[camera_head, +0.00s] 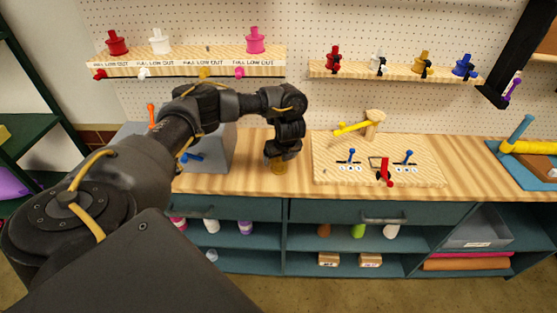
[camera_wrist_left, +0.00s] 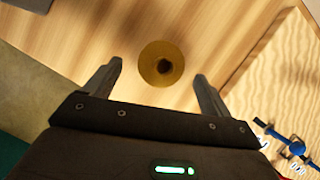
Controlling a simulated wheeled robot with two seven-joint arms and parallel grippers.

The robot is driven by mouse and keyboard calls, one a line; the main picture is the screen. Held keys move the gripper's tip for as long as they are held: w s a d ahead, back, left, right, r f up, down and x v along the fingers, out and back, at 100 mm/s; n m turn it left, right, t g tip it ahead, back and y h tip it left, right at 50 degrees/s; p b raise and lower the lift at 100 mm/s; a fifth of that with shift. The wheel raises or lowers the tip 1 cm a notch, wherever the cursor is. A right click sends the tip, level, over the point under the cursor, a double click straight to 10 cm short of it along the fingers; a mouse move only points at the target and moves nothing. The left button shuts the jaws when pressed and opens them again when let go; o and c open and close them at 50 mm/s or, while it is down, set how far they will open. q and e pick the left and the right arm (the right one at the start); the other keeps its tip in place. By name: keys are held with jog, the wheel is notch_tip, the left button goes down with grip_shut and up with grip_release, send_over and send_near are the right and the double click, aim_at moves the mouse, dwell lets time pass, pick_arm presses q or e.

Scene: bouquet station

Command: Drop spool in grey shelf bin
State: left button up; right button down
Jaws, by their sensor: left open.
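A gold spool (camera_head: 279,167) stands on the wooden bench top, near its front edge. In the left wrist view its round top (camera_wrist_left: 161,63) with a dark centre hole shows between the fingers. My left gripper (camera_head: 283,153) points down right above the spool, open and empty, with one finger on each side in the left wrist view (camera_wrist_left: 158,75). I cannot tell how far the fingertips are above it. The grey shelf bin (camera_head: 476,237) sits on the under-bench shelf at the right. My right gripper is not in view.
A grey box (camera_head: 222,150) stands behind my left arm. Drawers with handles (camera_head: 384,220) and shelves of bottles are below. Coloured spools line the wall shelves.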

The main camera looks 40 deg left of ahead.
aim_at(279, 160)
pick_arm(q)
jog(key=shift+f, duration=0.3)
jog(key=b+x, duration=0.2)
jog(key=x, duration=0.2)
jog(key=shift+w+a+f, duration=0.15)
jog(key=shift+w+f, duration=0.05)
jog(key=shift+f, duration=0.1)
jog(key=shift+r, duration=0.1)
jog(key=shift+c, duration=0.4)
jog(key=c, duration=1.1)
jog(key=shift+r, duration=0.55)
notch_tip(279, 160, up, 3)
jog(key=shift+f+p, duration=0.15)
jog(key=shift+p, duration=0.45)
jog(key=s+d+r+p, duration=0.4)
jog(key=s+d+r, duration=0.4)
jog(key=d, duration=0.3)
jog(key=shift+s+r+p, duration=0.35)
jog(key=shift+r+p, duration=0.05)
jog(key=shift+r, duration=0.2)
